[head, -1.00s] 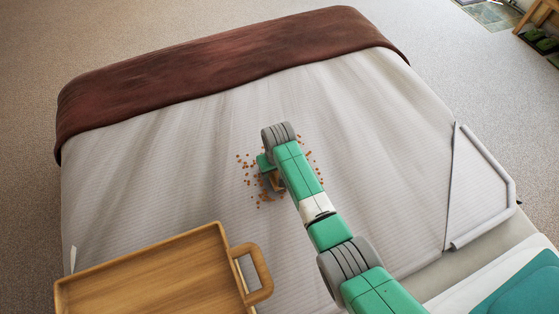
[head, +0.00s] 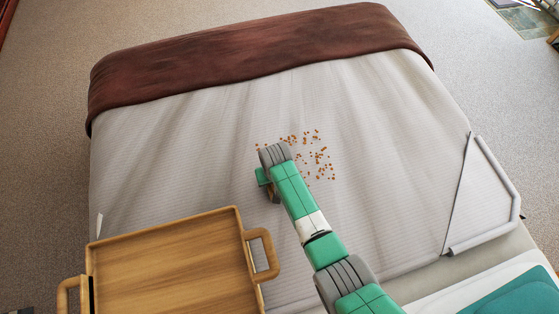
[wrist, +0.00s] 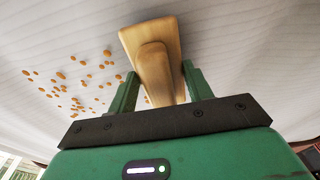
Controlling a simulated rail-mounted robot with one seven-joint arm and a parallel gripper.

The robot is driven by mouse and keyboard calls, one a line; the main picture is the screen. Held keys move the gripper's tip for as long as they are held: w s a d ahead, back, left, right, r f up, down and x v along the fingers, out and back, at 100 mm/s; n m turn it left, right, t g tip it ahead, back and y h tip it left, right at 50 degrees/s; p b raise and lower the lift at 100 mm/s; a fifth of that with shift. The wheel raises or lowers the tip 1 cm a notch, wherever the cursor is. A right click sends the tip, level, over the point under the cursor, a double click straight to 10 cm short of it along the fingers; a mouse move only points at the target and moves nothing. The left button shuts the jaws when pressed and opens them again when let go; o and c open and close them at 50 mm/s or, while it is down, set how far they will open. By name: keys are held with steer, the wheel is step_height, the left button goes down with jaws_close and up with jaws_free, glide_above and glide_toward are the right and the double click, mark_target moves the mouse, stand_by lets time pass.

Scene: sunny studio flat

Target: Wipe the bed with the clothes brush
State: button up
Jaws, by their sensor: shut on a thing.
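The bed (head: 390,130) has a pale ribbed cover, with small orange-brown crumbs (head: 317,158) scattered near its middle. My gripper (head: 268,184) is over the bed, just left of and in front of the crumbs. It is shut on the wooden clothes brush (head: 272,196), which my wrist mostly hides in the head view. In the wrist view the tan brush (wrist: 158,62) is between the two green fingers, and the crumbs (wrist: 75,85) lie to its left. The brush's bristles are hidden, so I cannot tell whether they touch the cover.
A wooden tray (head: 170,215) with handles lies on the front left of the bed. A brown blanket (head: 250,58) covers the far end. The cover's right half is clear.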

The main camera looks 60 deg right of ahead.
steer(key=shift+w+a+p, duration=0.2)
steer(key=shift+a+p, duration=0.1)
steer(key=shift+a, duration=0.6)
steer(key=shift+s+d+p, duration=0.25)
steer(key=shift+s+d, duration=1.7)
steer(key=shift+d, duration=0.15)
steer(key=shift+s+d+p, duration=0.2)
steer(key=shift+s+d, duration=1.7)
steer(key=shift+d, duration=0.15)
steer(key=shift+s+d+b, duration=0.9)
steer(key=shift+s+d, duration=2.85)
steer(key=shift+d, duration=0.2)
